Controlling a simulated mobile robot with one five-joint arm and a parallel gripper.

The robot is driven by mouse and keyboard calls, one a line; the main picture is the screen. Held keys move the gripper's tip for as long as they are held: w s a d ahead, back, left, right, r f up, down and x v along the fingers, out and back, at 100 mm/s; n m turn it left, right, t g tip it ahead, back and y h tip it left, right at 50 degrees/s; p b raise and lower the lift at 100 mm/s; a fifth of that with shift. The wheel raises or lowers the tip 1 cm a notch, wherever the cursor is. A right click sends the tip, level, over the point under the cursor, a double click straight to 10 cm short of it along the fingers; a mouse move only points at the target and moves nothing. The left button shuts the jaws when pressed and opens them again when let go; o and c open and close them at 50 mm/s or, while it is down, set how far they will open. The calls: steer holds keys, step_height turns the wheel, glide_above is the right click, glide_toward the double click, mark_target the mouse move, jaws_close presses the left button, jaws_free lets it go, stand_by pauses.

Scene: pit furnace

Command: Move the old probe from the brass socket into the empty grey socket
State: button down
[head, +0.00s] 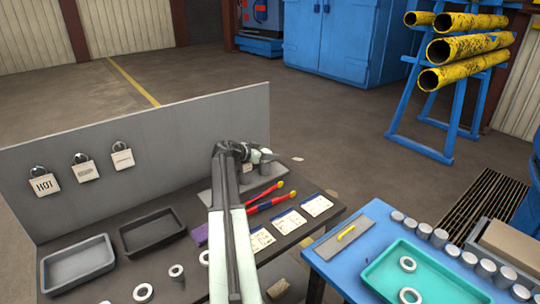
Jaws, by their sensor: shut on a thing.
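My arm reaches across the dark bench to the back. My gripper (246,153) is at its far end, small and dark, above a grey block (208,192) with short grey cylinders. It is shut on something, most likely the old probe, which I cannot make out. One grey cylinder (266,156) shows just right of the gripper. My arm hides much of the block. I cannot tell the brass socket or the empty grey socket apart here. A pair of red-and-blue handled tools with yellow ends (268,197) lies in front of the block.
A grey back panel (150,140) with hanging tags stands close behind. Two trays (78,264) (152,231), metal rings (143,292) and white cards (290,219) lie on the bench. At right, a blue table (335,268) holds a teal tray (425,275) and several grey cylinders (421,231).

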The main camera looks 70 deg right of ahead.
steer(key=shift+r, duration=0.1)
steer(key=shift+r+p, duration=0.7)
steer(key=shift+p, duration=0.15)
steer(key=shift+f+b, duration=0.85)
steer(key=shift+f, duration=0.05)
stand_by(0.4)
steer(key=shift+r, duration=0.15)
steer(key=shift+r+p, duration=0.75)
steer(key=shift+p, duration=0.1)
steer(key=shift+f+b, duration=0.9)
steer(key=c, duration=1.1)
jaws_free()
